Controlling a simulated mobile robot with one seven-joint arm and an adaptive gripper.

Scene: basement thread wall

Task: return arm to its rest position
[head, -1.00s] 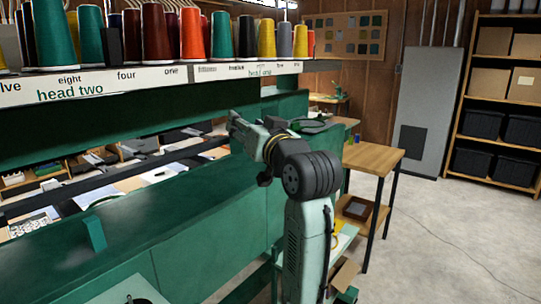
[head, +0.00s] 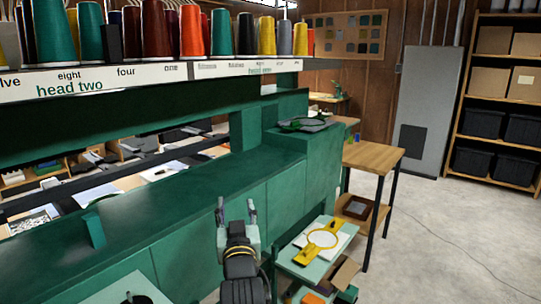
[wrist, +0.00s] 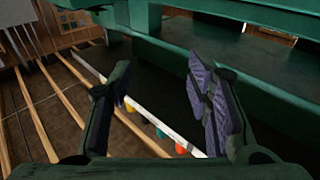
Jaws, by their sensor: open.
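My gripper (head: 236,212) is low in the middle of the head view, in front of the green machine's front panel (head: 190,235). Its two fingers point up and stand apart, with nothing between them. In the wrist view my gripper (wrist: 160,105) shows both dark fingers spread wide. Beyond them are the green machine frame and a tilted pale label strip (wrist: 140,108) with a few coloured cones at its edge.
A shelf of thread cones (head: 185,32) runs above the green machine. The concrete floor at right is clear.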

